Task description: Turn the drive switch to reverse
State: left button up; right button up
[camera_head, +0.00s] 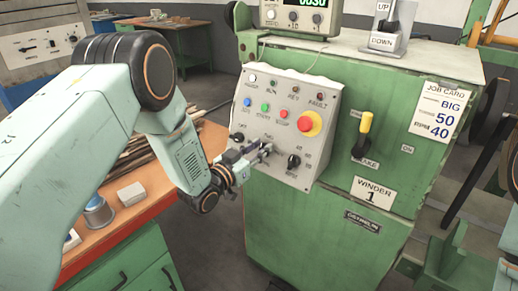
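The control panel (262,110) is a light grey sloped box on the front of the green winder cabinet. It carries small lamps, coloured buttons, a red stop button on yellow (310,123), and a row of black rotary knobs below. The left knob (237,137) and right knob (293,161) show. The middle of that row, where the drive switch may be, is mostly hidden by my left gripper (264,149). Its fingertips are at or just in front of the panel. I cannot tell whether they are open, touching or closed on a knob. My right gripper is out of view.
A yellow-handled lever (363,135) stands right of the panel. An UP/DOWN lever box (390,30) and a digital counter (301,15) sit on the cabinet top. An orange-edged bench (150,200) with rods and small items is at the left, below my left arm.

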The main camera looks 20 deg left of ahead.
pick_arm(q)
grip_shut()
jog(key=shift+m, duration=0.4)
jog(key=m+g+h, duration=0.1)
jog(key=m, duration=0.2)
jog(key=shift+m+h, duration=0.3)
jog(key=shift+s+d+f+m+g+h+p, duration=0.1)
jog(key=shift+m+g+h+p, duration=0.6)
jog(key=shift+m, duration=2.05)
jog(key=shift+s+d+f+m+g+y+p, duration=0.1)
jog(key=shift+m+g+p, duration=0.15)
jog(key=shift+m+g, duration=1.75)
jog(key=shift+f+m+g+h+p, duration=0.1)
jog(key=shift+m+g+h+p, duration=0.3)
jog(key=shift+m, duration=3.05)
